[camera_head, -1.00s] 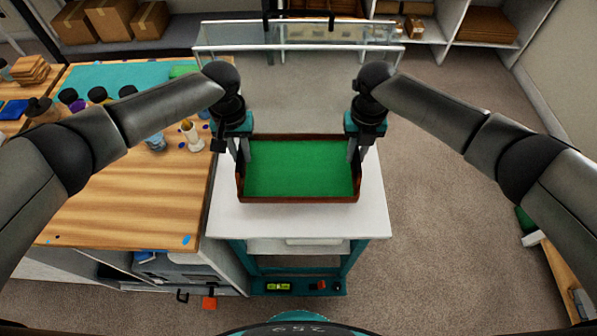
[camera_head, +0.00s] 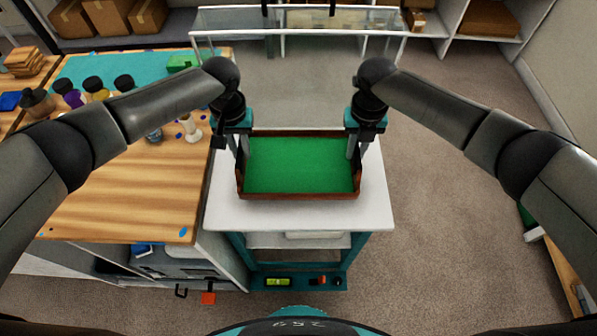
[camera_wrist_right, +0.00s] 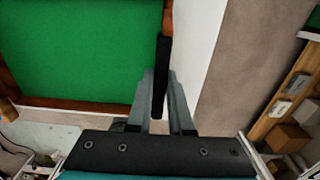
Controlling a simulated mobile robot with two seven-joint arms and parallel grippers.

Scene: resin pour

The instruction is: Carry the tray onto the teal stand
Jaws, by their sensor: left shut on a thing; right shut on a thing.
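The tray (camera_head: 298,196) has brown walls and a green floor. It is over the white top of a stand with a teal frame (camera_head: 232,244); I cannot tell whether it touches the top. My left gripper (camera_head: 243,148) is shut on the tray's left wall. My right gripper (camera_head: 354,147) is shut on its right wall. In the right wrist view, the fingers (camera_wrist_right: 160,88) straddle a dark part of the wall, beside the green floor of the tray (camera_wrist_right: 85,50). The tray looks about level and nothing shows inside it.
A wooden bench (camera_head: 120,205) with bottles (camera_head: 95,88) and a teal mat stands close on the left. A glass-sided table (camera_head: 300,22) stands behind the stand. The stand's lower shelf holds small items (camera_head: 278,282). Open carpet (camera_head: 440,200) lies to the right.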

